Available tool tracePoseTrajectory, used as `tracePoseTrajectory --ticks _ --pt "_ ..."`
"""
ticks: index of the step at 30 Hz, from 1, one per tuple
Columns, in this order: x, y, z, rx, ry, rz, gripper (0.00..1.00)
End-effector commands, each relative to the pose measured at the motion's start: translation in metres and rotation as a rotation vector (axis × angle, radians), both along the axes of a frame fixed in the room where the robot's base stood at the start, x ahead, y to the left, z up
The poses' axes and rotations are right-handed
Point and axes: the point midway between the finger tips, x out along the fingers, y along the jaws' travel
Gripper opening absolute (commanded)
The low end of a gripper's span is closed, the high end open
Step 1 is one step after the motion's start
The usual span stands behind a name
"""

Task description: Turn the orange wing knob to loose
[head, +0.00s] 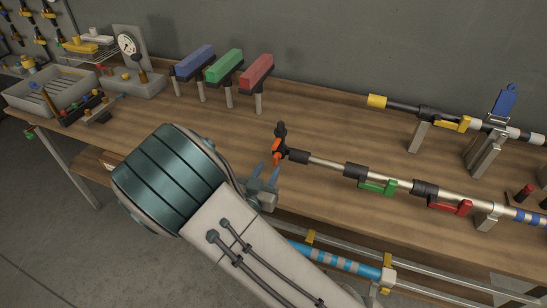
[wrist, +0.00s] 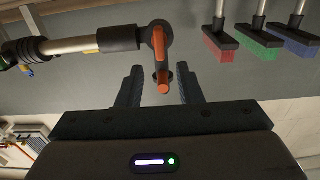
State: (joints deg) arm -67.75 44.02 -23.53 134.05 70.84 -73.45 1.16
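The orange wing knob (head: 279,151) sits on the left end of a silver pole with black collars (head: 325,162), above the wooden bench. In the wrist view the knob (wrist: 158,50) is an orange bar on a black collar, its lower end in line with the gap between my fingers. My gripper (head: 267,172) is open and empty, just in front of the knob in the head view. In the wrist view my two dark fingers (wrist: 161,85) stand apart either side of the knob's lower end. No contact shows; I cannot tell the exact depth between them.
Green (head: 377,187) and red (head: 450,206) clamps sit along the same pole. A second pole with a yellow end (head: 377,101) lies behind. Blue, green and red brush heads (head: 224,66) stand at the back. The bench (head: 330,120) between is clear.

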Motion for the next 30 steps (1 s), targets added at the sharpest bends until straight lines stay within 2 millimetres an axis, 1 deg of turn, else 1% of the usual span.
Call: tracePoseTrajectory --ticks 1,3,6,9,13,20,21,23,24,30 --pt "0.010 -0.004 0.002 0.000 0.000 -0.002 0.33" --pt "0.021 -0.008 0.002 0.000 -0.001 -0.002 0.33" --pt "0.034 -0.012 0.001 0.001 0.001 0.000 0.33" --pt "0.043 -0.015 0.001 0.001 0.000 0.000 0.33" --pt "0.047 -0.017 0.000 0.001 0.001 0.002 0.33" --pt "0.048 -0.017 0.000 0.001 0.001 0.002 0.33" --pt "0.048 -0.017 0.000 0.001 0.001 0.002 0.27" --pt "0.048 -0.017 0.000 0.001 0.001 0.002 0.10" --pt "0.048 -0.017 0.000 0.001 0.001 0.002 0.00" --pt "0.047 -0.017 -0.001 0.001 0.004 0.002 0.00"
